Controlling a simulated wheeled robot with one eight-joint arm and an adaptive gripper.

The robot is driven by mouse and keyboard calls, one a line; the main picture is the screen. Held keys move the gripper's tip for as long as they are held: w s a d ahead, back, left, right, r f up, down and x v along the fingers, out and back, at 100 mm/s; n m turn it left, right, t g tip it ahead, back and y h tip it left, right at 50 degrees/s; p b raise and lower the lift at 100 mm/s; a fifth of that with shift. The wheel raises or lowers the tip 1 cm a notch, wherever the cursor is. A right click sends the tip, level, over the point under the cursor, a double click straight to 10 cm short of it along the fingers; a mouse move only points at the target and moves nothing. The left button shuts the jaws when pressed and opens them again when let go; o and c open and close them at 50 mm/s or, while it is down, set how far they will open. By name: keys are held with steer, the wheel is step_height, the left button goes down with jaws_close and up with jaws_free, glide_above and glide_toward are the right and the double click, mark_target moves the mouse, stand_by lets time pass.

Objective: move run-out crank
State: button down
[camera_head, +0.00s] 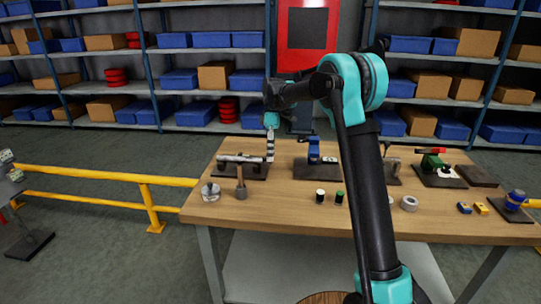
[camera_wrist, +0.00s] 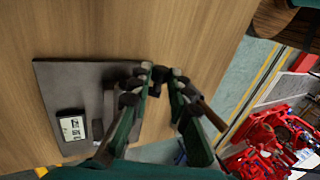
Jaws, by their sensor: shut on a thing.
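The run-out crank shows in the wrist view as a dark piece between my fingertips, with a brown handle (camera_wrist: 209,116) sticking out past the right finger. My gripper (camera_wrist: 163,75) is shut on it; the fingers hide much of it. The grey base plate (camera_wrist: 60,85) of the fixture lies beside and below, with a small labelled block (camera_wrist: 72,129) on it. In the head view my gripper (camera_head: 270,157) points down at the right end of the fixture (camera_head: 240,160) at the table's left. The crank is too small to make out there.
The wooden table (camera_head: 285,220) carries a blue device (camera_head: 314,150) right of the fixture. A mallet-like tool (camera_head: 240,185) and a round metal part (camera_head: 210,192) stand in front. My arm covers the table's middle. A yellow rail (camera_head: 150,200) runs at left.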

steer(key=c, duration=1.4)
jaws_free()
steer(key=v, duration=1.2)
steer(key=shift+f, duration=0.1)
